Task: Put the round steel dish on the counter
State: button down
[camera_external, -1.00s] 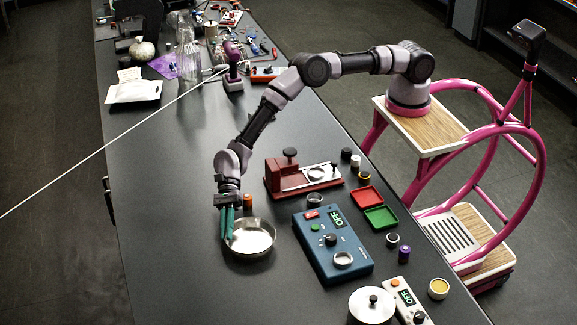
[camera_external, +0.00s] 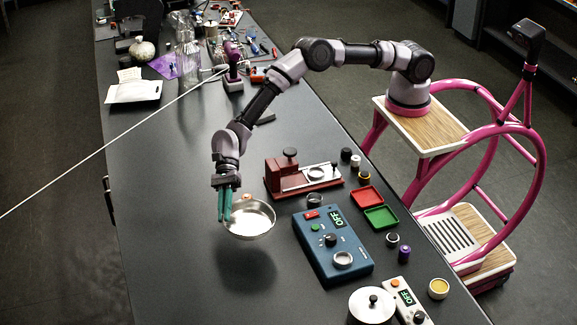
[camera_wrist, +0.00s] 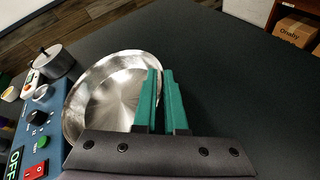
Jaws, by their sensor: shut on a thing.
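The round steel dish (camera_external: 252,219) is a shallow shiny pan, held above the black counter (camera_external: 165,200) with its shadow on the surface below and apart from it. My gripper (camera_external: 225,205) points down with its green fingers shut on the dish's left rim in the external view. The dish looks roughly level and empty.
A blue device (camera_external: 332,245) reading OFF stands just right of the dish. A red device (camera_external: 290,178) stands behind it. A lidded steel pot (camera_external: 371,307) and a small white scale (camera_external: 404,298) are at front right. The counter's left and front-left are clear.

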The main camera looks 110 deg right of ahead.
notch_tip(320, 180, up, 3)
jog(key=shift+f, duration=0.15)
jog(key=w+d+r+m+t+h, duration=0.1)
jog(key=d+m+t+h, duration=0.25)
jog(key=d, duration=1.65)
jog(key=w+d+m+t+h, duration=0.15)
jog(key=d+m+t, duration=0.25)
jog(key=d, duration=1.7)
jog(key=s+d+m+t+h, duration=0.1)
jog(key=s+d+m+h, duration=0.35)
jog(key=d, duration=0.75)
jog(key=s+d+m+t+h, duration=0.1)
jog(key=s+d+h, duration=0.1)
jog(key=s+d, duration=0.8)
jog(key=shift+m+g+h, duration=0.25)
jog(key=shift+m+g, duration=0.05)
jog(key=shift+g, duration=0.05)
jog(key=w+d+f, duration=0.1)
jog(key=f, duration=0.1)
jog(key=w+d+f, duration=0.1)
jog(key=f, duration=0.1)
jog(key=w+d+f, duration=0.1)
jog(key=f, duration=0.1)
jog(key=shift+d+f, duration=0.3)
jog(key=shift+f, duration=0.1)
jog(key=shift+a+f, duration=0.1)
jog(key=shift+f, duration=1.85)
